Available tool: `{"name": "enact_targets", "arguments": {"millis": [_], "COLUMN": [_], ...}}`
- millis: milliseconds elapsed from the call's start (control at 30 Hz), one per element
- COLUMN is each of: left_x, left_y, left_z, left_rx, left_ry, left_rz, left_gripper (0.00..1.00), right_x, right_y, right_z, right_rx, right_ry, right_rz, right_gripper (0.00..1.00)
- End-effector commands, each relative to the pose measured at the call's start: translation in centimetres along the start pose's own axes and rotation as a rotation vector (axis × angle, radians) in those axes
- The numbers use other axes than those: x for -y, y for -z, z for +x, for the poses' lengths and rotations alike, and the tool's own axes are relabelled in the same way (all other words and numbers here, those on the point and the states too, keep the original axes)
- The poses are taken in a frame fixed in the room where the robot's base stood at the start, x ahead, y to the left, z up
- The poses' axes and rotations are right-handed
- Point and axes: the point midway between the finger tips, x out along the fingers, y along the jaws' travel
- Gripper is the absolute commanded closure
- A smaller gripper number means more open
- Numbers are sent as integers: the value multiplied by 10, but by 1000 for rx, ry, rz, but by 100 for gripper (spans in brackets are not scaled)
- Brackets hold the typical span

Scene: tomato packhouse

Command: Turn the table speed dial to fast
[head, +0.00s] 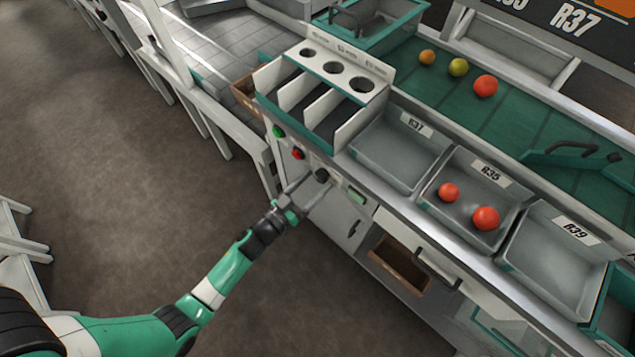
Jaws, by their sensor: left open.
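The dark round speed dial (321,175) sits on the front panel of the packing table, right of a red button (297,153) and a green button (278,131). A small green display or label (356,196) is to the dial's right. My left gripper (318,187) reaches up to the panel from the lower left. It is open, with its fingertips close to the dial; I cannot tell whether they touch it. The dial's pointer and setting are too small to read. My right gripper is not in view.
Grey trays R37 (365,143), R35 (431,193) and R39 (510,255) line the table edge; R35 holds two red tomatoes. A sizing rack with three holes (333,68) stands above the buttons.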

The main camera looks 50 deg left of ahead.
Motion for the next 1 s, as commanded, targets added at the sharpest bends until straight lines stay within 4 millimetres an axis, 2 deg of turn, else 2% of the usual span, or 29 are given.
{"name": "enact_targets", "arguments": {"millis": [133, 400, 833, 867, 1000], "left_x": [0, 0, 0, 0, 0], "left_y": [-1, 0, 0, 0, 0], "left_z": [14, 16, 16, 16, 16], "left_rx": [1, 1, 1, 1, 1], "left_ry": [0, 0, 0, 0, 0], "left_rz": [0, 0, 0, 0, 3], "left_gripper": [19, 19, 96, 100, 100], "right_x": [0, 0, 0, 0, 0], "right_y": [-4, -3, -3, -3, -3], "right_z": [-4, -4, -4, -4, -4], "right_rx": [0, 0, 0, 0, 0], "right_ry": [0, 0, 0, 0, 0], "right_rz": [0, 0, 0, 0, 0], "right_gripper": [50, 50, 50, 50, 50]}}
